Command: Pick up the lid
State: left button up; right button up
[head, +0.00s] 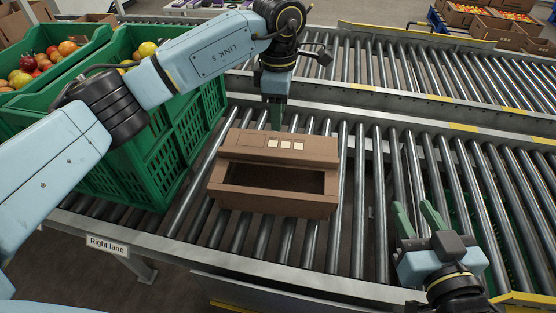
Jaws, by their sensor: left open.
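A brown cardboard box (232,200) sits on the rollers in the middle of the head view, with a dark opening towards me. A cardboard panel with pale square labels, which looks like the lid (258,154), covers its far part; I cannot tell whether it is loose or attached. My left gripper (276,118) points down just beyond the far edge of the lid, open and empty. Its fingertips are partly hidden, and I cannot tell whether they touch the cardboard. My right gripper (419,218) is open and empty over the rollers at the lower right, apart from the box.
Green crates (150,150) of tomatoes stand at the left, close to the box. A metal rail (380,112) separates this roller lane from another behind it. The rollers right of the box are clear up to my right gripper. A "Right lane" sign (107,245) marks the front edge.

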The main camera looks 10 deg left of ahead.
pick_arm(q)
jog(key=b, duration=0.2)
send_over(278, 154)
notch_tip(278, 154, down, 7)
jog(key=shift+w+r, duration=0.15)
jog(key=shift+r, duration=0.05)
jog(key=shift+f, duration=0.25)
notch_tip(278, 154, down, 4)
jog(key=b, duration=0.3)
jog(key=shift+f, duration=0.6)
pick_arm(e)
jog(key=s+r+t+y, duration=0.1)
jog(key=s+r+t, duration=0.1)
jog(key=r+t, duration=0.3)
jog(key=s+r+t+y, duration=0.2)
jog(key=r+t, duration=0.4)
jog(key=r, duration=0.1)
jog(key=shift+s+a+y, duration=0.25)
jog(key=shift+y, duration=0.05)
jog(key=shift+r, duration=0.1)
pick_arm(q)
grip_shut()
